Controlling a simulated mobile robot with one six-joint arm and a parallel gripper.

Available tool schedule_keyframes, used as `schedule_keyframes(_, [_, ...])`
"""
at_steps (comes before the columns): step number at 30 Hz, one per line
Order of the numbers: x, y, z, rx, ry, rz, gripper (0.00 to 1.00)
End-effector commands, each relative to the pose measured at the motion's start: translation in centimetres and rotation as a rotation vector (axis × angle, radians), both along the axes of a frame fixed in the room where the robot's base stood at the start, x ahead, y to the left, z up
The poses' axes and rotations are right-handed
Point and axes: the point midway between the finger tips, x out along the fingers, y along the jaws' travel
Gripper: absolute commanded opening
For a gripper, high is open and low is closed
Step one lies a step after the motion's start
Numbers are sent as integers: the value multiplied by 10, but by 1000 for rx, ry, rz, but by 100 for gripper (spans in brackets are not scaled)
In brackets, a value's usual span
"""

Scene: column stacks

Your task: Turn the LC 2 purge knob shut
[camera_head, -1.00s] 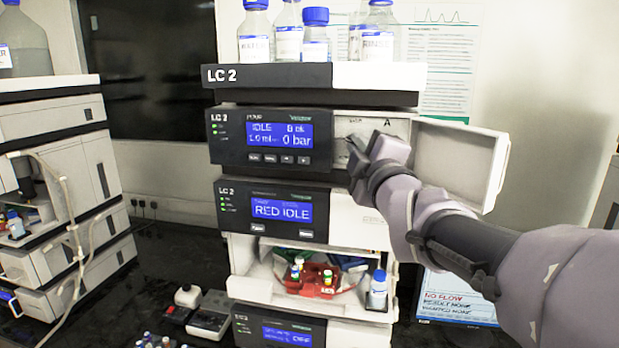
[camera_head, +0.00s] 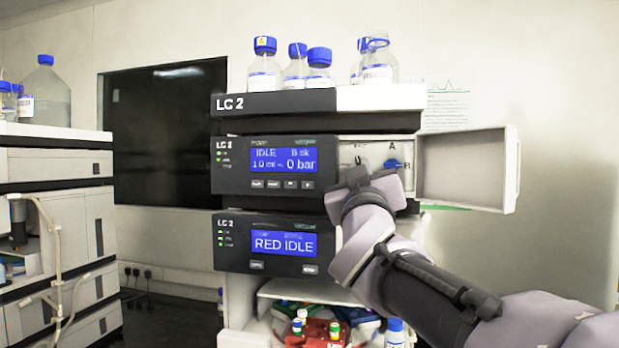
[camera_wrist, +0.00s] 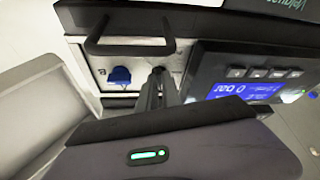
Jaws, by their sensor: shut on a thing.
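The LC 2 pump module (camera_head: 232,180) has its small front door (camera_head: 465,170) swung open to the right, and its screen reads IDLE and 0 bar. My gripper (camera_head: 357,172) reaches into the open recess (camera_head: 352,150) at its left part. The wrist view shows my narrow fingers (camera_wrist: 160,76) shut at the recess panel, on what appears to be the purge knob, mostly hidden by the fingers. A blue knob (camera_head: 393,164) with A and B marks sits to the right, apart from my gripper; it also shows in the wrist view (camera_wrist: 120,77).
Bottles with blue caps (camera_head: 264,68) stand on top of the stack. Below the pump is a module reading RED IDLE (camera_head: 284,243), then an open bay with a red vial rack (camera_head: 310,335). Another stack (camera_head: 55,190) stands left. The open door hangs close beside my arm.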

Motion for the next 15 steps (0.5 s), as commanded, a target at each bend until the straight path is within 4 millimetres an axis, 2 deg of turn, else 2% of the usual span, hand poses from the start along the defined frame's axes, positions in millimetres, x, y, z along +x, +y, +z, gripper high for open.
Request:
schedule_keyframes(6, [0, 2, 2, 140, -51, -1, 0])
schedule_keyframes(15, [0, 2, 3, 259, -92, -1, 0])
